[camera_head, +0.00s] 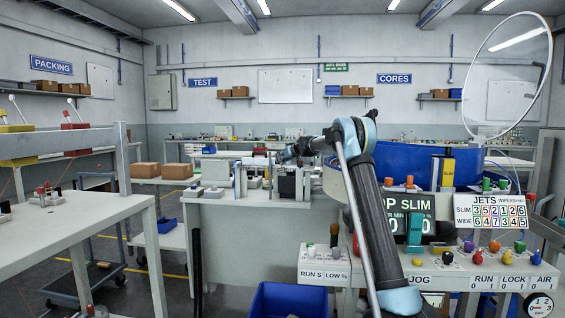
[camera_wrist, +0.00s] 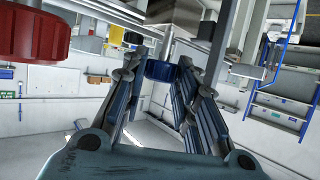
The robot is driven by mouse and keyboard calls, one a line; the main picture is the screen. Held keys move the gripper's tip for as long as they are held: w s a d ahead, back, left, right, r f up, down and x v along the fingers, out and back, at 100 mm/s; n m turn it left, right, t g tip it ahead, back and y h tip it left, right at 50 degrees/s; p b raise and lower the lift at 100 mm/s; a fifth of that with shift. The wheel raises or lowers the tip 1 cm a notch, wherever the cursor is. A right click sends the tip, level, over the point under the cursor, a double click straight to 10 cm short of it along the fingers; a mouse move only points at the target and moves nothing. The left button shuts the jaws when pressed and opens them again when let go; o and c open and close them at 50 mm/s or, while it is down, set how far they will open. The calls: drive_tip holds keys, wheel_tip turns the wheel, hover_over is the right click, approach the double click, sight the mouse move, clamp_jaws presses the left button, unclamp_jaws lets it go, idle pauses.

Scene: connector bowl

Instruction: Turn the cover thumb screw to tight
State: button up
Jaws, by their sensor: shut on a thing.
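In the wrist view a blue ribbed knob (camera_wrist: 161,70), which looks like the cover thumb screw, sits between the fingertips of my gripper (camera_wrist: 163,66). The fingers are closed in on it from both sides. A grey metal block (camera_wrist: 177,12) is just above the knob in the picture. Whether the screw is tight or loose does not show. In the head view my gripper (camera_head: 289,154) reaches the dark boxy unit (camera_head: 290,183) on the far bench; the screw is too small to make out there.
A large red ribbed knob (camera_wrist: 34,32) is close by at the upper left of the wrist view. In the head view a blue bowl (camera_head: 400,172) and a control panel with several knobs (camera_head: 470,262) stand at the right. A blue bin (camera_head: 288,300) is low in front.

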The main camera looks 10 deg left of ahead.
drive_tip(key=shift+a+m+t+h, duration=0.1)
drive_tip(key=shift+m+t+h, duration=0.4)
drive_tip(key=shift+m+h, duration=0.4)
drive_tip(key=shift+s+a+m+t+h, duration=0.15)
drive_tip(key=shift+m+t+h, duration=0.45)
drive_tip(key=shift+m+h, duration=0.5)
drive_tip(key=shift+a+m+h, duration=0.1)
drive_tip(key=shift+m+h, duration=1)
drive_tip(key=shift+h, duration=0.2)
drive_tip(key=o, duration=1.1)
drive_tip(key=shift+c, duration=0.2)
drive_tip(key=shift+s, duration=0.1)
drive_tip(key=v, duration=1.1)
drive_tip(key=shift+s, duration=0.4)
